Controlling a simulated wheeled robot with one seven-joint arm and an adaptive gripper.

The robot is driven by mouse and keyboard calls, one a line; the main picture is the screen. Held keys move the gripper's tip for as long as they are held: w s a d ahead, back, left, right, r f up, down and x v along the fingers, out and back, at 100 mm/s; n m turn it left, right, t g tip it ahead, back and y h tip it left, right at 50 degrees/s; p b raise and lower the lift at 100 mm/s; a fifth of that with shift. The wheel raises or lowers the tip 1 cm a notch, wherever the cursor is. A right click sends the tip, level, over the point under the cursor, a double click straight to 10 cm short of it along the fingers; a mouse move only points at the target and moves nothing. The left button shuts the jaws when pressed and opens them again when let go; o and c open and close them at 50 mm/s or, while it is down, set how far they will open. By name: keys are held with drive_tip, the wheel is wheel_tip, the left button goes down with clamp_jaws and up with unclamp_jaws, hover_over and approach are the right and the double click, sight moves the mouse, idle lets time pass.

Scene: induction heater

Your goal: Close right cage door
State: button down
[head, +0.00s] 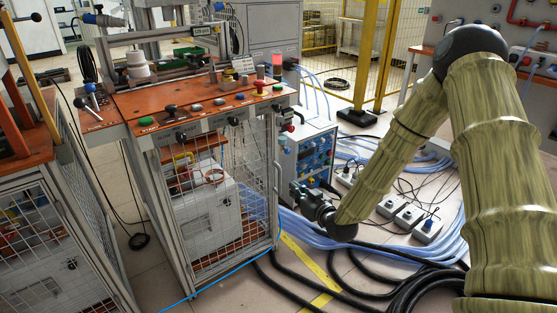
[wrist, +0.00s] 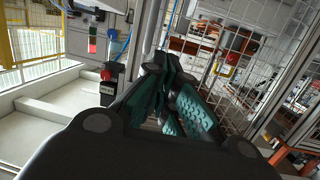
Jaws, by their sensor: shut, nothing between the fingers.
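The cage door (head: 228,165) is a wire-mesh panel in a grey metal frame, under the orange-topped heater station in the head view. A vertical handle (head: 278,160) sits at its right edge. I cannot tell whether the door is fully against its frame. My gripper (head: 297,192) is just right of the door's right edge, at about mid to lower height. In the wrist view, the gripper's teal-padded fingers (wrist: 172,98) are shut and empty, with mesh (wrist: 228,70) and a grey post (wrist: 150,45) just beyond them. Contact with the door cannot be told.
A blue-and-white power unit (head: 312,150) stands behind my gripper. Black hoses (head: 300,275), blue cables (head: 450,245) and socket boxes (head: 408,217) cover the floor at right. A second mesh cage (head: 45,240) is at left. A yellow post (head: 366,55) stands behind.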

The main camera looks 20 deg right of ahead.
drive_tip(key=t, duration=0.2)
approach(274, 150)
drive_tip(key=b+x, duration=0.3)
drive_tip(key=x, duration=0.4)
drive_tip(key=shift+w, duration=0.1)
drive_tip(key=shift+w+r, duration=0.1)
drive_tip(key=shift+w, duration=0.3)
drive_tip(key=shift+x, duration=1.05)
drive_tip(key=shift+d, duration=0.1)
